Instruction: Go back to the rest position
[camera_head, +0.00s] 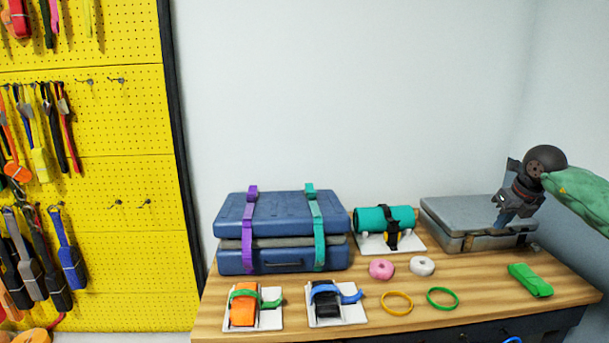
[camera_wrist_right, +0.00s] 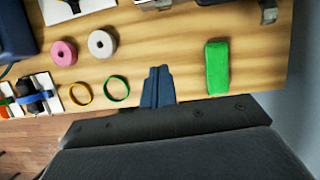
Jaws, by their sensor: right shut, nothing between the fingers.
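My right gripper (camera_head: 504,218) hangs in the air at the right, in front of the grey case, with its fingers pointing down. In the right wrist view its two fingers (camera_wrist_right: 158,85) are together with nothing between them, above the table's front part. The fingers show between the green ring (camera_wrist_right: 116,88) and a green folded strap (camera_wrist_right: 217,67), apart from both. My left gripper is in neither view.
The wooden table (camera_head: 450,320) holds a blue strapped case (camera_head: 285,210), a teal roll (camera_head: 375,219), a grey case (camera_head: 465,215), tape rolls, rings and two white strap holders. A yellow pegboard (camera_head: 120,140) with hanging straps stands left. Space above the table's middle is clear.

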